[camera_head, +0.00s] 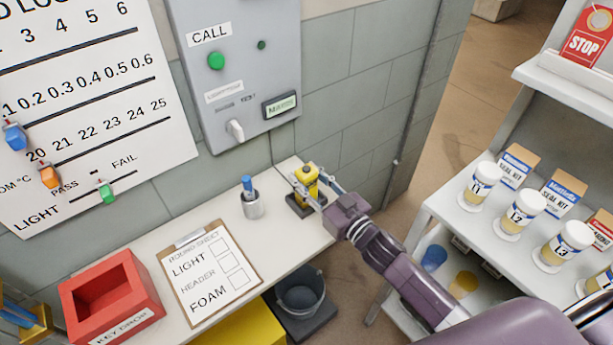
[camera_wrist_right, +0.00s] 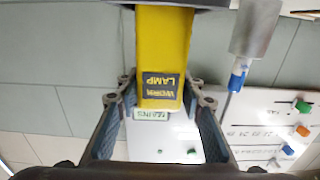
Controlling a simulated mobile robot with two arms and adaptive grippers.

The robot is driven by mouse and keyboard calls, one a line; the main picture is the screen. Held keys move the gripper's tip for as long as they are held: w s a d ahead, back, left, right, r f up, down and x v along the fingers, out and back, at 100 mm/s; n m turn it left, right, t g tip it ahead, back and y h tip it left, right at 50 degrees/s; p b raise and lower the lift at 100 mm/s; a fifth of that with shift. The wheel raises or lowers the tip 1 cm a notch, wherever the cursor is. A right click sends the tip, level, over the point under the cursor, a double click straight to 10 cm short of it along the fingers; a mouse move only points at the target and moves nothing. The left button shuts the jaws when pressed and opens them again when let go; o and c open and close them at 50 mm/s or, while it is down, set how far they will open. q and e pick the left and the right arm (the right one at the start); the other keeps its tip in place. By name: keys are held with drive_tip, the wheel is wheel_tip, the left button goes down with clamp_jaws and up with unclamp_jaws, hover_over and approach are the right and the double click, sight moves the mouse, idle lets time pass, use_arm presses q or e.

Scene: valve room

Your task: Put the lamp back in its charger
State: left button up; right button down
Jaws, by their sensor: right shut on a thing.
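The yellow work lamp (camera_head: 305,177) is upright at the right end of the white counter. My right gripper (camera_head: 306,186) is shut on it, coming in from the right. In the right wrist view the lamp (camera_wrist_right: 165,50) hangs between the two fingers, its label upside down. The black charger (camera_head: 297,208) is directly under the lamp on the counter. A dark edge, likely the charger (camera_wrist_right: 170,4), crosses the lamp's end at the top of the wrist view. I cannot tell whether the lamp is fully seated.
A metal cup (camera_head: 253,207) with a blue marker stands just left of the lamp. A clipboard (camera_head: 211,272) and red key-drop box (camera_head: 138,278) lie further left. The grey call panel (camera_head: 245,75) is on the wall behind. A shelf with jars (camera_head: 481,187) stands at right.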

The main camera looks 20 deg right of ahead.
drive_tip(key=c, duration=1.5)
unclamp_jaws()
drive_tip(key=shift+f, duration=0.1)
drive_tip(key=shift+o, duration=1)
drive_tip(key=shift+s, duration=0.1)
drive_tip(key=b+v, duration=0.1)
drive_tip(key=v, duration=1)
drive_tip(key=shift+s+d+r, duration=0.15)
drive_tip(key=shift+s+r, duration=0.1)
drive_tip(key=shift+s, duration=0.15)
drive_tip(key=shift+s+f, duration=0.1)
